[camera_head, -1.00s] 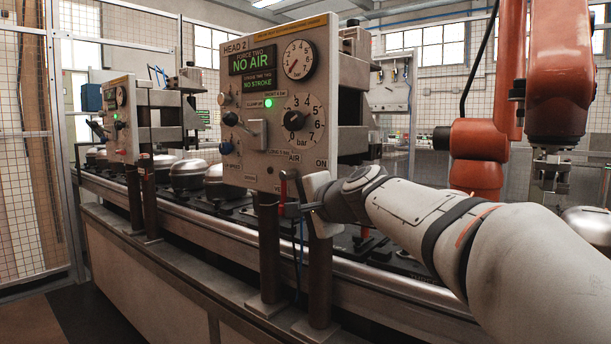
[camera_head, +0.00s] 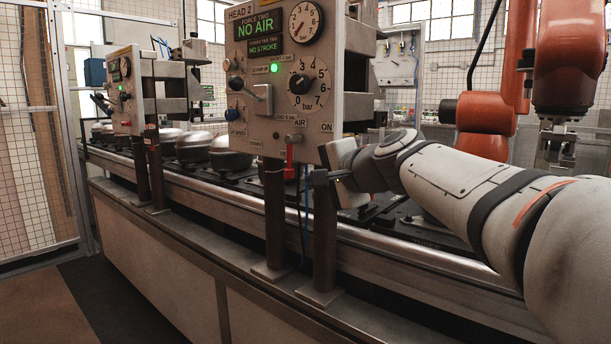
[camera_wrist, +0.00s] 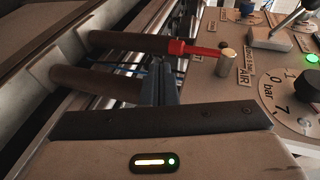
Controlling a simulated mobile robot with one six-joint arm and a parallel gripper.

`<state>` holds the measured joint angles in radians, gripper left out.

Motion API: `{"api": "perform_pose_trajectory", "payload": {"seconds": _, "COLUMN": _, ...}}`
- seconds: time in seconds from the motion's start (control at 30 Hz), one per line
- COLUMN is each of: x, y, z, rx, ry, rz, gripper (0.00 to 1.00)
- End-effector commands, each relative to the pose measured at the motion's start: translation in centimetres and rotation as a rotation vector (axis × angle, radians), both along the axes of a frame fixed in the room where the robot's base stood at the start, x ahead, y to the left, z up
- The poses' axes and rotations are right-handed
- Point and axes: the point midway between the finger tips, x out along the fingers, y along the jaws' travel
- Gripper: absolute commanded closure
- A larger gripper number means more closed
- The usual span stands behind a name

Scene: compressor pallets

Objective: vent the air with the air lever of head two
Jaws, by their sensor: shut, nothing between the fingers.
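The head two panel (camera_head: 262,70) stands upright at the middle of the head view, with NO AIR and NO STROKE lit in green. Its red air lever (camera_head: 289,155) hangs down from a metal pivot beside the AIR label. In the wrist view the red lever (camera_wrist: 195,48) runs from the silver pivot post. My gripper (camera_head: 314,178) is just right of the lever's lower end, its fingers together and empty, apart from the lever in the head view. In the wrist view the dark fingers (camera_wrist: 165,82) also show just below the lever's red grip.
A round bar dial (camera_head: 301,84) and a grey handle (camera_head: 262,100) are on the panel. Dark posts (camera_head: 274,220) stand under it at the conveyor edge. Another head (camera_head: 122,95) is further left. An orange robot arm (camera_head: 487,125) is behind on the right.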

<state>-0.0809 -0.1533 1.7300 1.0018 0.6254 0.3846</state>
Motion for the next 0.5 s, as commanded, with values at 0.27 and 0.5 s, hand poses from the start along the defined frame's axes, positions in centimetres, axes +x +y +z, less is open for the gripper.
{"api": "perform_pose_trajectory", "payload": {"seconds": 0.27, "x": -5.0, "y": -3.8, "z": 0.2, "rx": 0.001, "ry": -0.001, "rz": -0.006, "gripper": 1.0}}
{"api": "perform_pose_trajectory", "payload": {"seconds": 0.5, "x": -6.9, "y": -5.2, "z": -0.1, "rx": 0.0, "ry": 0.0, "rz": -0.002, "gripper": 1.0}}
